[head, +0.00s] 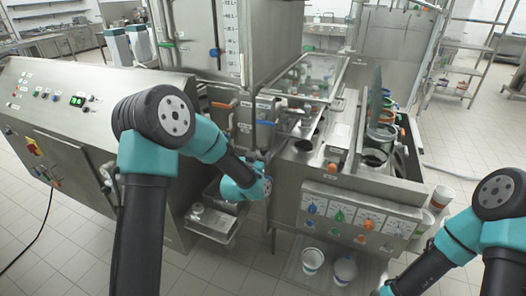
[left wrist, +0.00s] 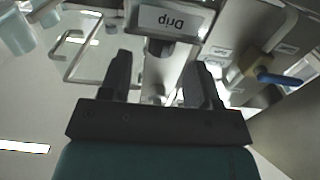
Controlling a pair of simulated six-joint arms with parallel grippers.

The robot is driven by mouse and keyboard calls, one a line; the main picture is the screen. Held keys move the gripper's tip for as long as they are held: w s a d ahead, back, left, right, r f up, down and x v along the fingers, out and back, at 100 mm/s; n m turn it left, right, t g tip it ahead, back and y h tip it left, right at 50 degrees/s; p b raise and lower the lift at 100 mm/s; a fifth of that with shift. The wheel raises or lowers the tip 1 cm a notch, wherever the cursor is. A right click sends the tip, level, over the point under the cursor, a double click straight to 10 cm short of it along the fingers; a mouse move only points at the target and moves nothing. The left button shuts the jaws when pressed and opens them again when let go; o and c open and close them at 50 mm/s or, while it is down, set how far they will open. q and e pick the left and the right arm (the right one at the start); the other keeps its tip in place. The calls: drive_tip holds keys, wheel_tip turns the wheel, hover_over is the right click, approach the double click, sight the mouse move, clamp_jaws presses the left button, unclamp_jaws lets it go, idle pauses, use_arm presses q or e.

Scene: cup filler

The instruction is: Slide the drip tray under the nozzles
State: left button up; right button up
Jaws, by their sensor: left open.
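A pale label plate reading "Drip" (left wrist: 170,20) is upside down at the top of the left wrist view. It lies beyond the fingertips of my left gripper (left wrist: 160,68), with a dark part just below it. The two fingers are apart, and I see nothing clamped between them. In the head view my left wrist (head: 247,185) is in front of the machine and hides the fingers. A metal tray (head: 215,224) sits low, left of that wrist; I cannot tell if it is the labelled one. The nozzles are not clear. My right arm is at the lower right, its gripper out of frame.
A blue-handled valve (left wrist: 270,76) is right of my left gripper in the left wrist view, and a bent metal rod (left wrist: 75,55) is left. A control cabinet (head: 70,115) stands at the left. White buckets (head: 312,260) are below the dial panel (head: 355,215). The front floor is tiled.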

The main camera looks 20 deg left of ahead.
sight(263, 151)
use_arm(q)
drive_tip(key=shift+w+d, duration=0.2)
drive_tip(key=shift+w, duration=1.65)
drive_tip(key=shift+c, duration=0.3)
clamp_jaws()
